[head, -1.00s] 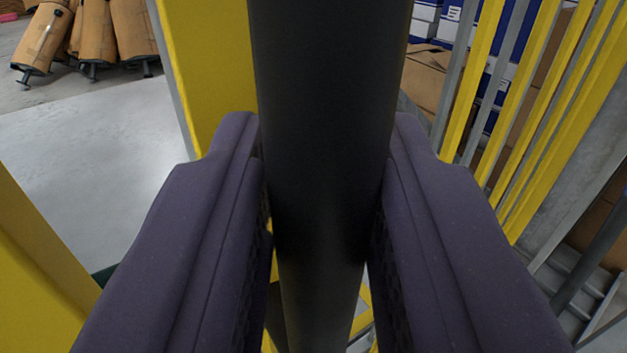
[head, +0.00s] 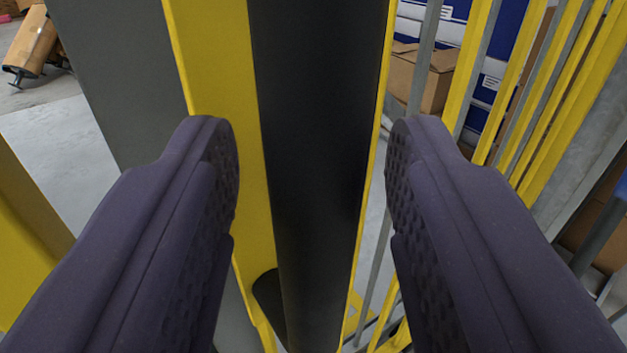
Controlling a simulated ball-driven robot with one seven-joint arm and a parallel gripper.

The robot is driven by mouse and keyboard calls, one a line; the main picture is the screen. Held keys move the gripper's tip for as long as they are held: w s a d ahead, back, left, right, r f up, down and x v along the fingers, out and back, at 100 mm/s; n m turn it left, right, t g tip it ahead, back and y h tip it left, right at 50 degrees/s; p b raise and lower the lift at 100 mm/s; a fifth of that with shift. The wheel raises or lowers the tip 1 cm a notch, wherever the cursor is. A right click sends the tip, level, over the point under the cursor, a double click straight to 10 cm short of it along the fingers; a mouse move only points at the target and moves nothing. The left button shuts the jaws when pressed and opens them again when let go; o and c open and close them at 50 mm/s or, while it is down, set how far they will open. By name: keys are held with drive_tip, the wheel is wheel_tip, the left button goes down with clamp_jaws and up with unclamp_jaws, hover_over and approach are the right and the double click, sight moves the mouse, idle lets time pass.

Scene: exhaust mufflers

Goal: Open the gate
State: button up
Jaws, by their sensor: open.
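The gate's yellow edge post (head: 214,60) stands upright in the middle of the head view. A thick black vertical bar, which looks like the gate's handle (head: 318,130), runs along it from the top of the picture to the bottom. My gripper (head: 312,155) is open, with one dark purple finger on each side of the bar. Gaps show between both fingers and the bar, so neither appears to touch it. The lower part of the bar meets a dark rounded fitting (head: 268,300) on the yellow post.
Yellow and grey fence bars (head: 500,90) stand close on the right, with a cardboard box (head: 425,78) and blue-and-white boxes (head: 505,60) behind. A grey panel (head: 115,70) and another yellow post (head: 25,240) are on the left. Bare floor (head: 50,150) shows beyond.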

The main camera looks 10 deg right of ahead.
drive_tip(key=s+a+p, duration=0.1)
drive_tip(key=s+p, duration=0.1)
drive_tip(key=s, duration=0.5)
drive_tip(key=shift+a, duration=0.2)
drive_tip(key=shift+s, duration=0.1)
